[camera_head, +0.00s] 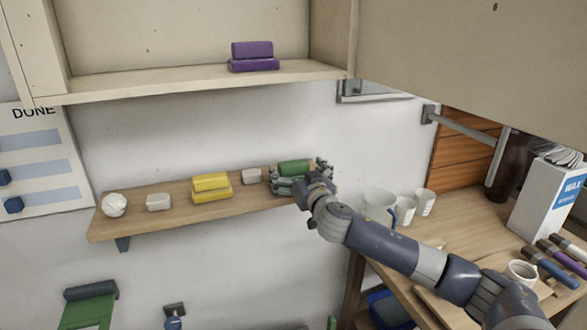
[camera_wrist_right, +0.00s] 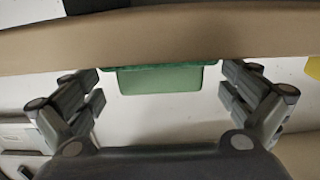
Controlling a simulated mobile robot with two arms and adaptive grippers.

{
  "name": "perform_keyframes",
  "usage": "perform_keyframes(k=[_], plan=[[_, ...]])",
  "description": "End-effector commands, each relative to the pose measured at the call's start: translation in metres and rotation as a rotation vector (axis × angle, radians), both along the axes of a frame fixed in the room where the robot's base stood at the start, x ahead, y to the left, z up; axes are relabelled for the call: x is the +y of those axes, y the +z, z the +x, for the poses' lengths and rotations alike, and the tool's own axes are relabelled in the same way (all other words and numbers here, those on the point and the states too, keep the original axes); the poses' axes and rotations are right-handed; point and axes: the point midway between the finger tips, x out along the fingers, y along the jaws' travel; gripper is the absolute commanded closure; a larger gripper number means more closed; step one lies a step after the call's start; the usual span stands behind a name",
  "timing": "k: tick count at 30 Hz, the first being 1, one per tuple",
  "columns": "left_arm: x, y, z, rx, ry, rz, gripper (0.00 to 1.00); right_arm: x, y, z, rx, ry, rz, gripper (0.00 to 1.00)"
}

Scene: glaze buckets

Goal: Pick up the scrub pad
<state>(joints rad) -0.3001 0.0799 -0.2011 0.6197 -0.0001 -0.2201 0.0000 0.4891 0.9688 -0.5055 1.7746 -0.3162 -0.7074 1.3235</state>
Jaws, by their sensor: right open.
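The scrub pad looks to be the green block (camera_head: 293,168) at the right end of the wooden wall shelf (camera_head: 160,221). My right gripper (camera_head: 298,174) is at that end of the shelf, open, with its fingers to the left and right of the green block. In the right wrist view the green block (camera_wrist_right: 160,79) shows between the two spread fingers of the gripper (camera_wrist_right: 160,92), with gaps on both sides. That view looks upside down, with the shelf along the top. The gripper partly hides the block in the head view. My left gripper is not in view.
Purple blocks (camera_head: 253,56) lie on the upper shelf. Cups and a white jug (camera_head: 379,205) stand right on the worktop.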

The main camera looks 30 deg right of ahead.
Motion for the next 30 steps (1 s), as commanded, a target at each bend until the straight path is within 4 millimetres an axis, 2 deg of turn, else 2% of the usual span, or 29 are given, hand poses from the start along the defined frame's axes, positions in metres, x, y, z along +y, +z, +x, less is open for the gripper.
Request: perform_keyframes(k=[6,14,15,20,21,30], plan=[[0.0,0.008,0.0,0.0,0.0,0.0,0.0,-0.004,0.001,0.016,-0.001,-0.001,0.0,0.0],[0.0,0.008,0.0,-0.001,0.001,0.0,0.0,-0.004,-0.001,0.018,0.0,0.0,0.0,0.0],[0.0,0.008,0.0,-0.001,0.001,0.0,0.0,-0.004,0.0,0.018,0.0,0.0,0.0,0.02],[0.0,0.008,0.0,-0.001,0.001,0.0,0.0,-0.004,0.0,0.018,0.0,0.0,0.0,0.39],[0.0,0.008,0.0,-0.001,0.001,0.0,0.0,-0.004,0.0,0.018,0.0,0.0,0.0,0.42],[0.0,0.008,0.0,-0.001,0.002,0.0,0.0,-0.004,0.0,0.018,-0.001,0.0,0.0,0.42]])
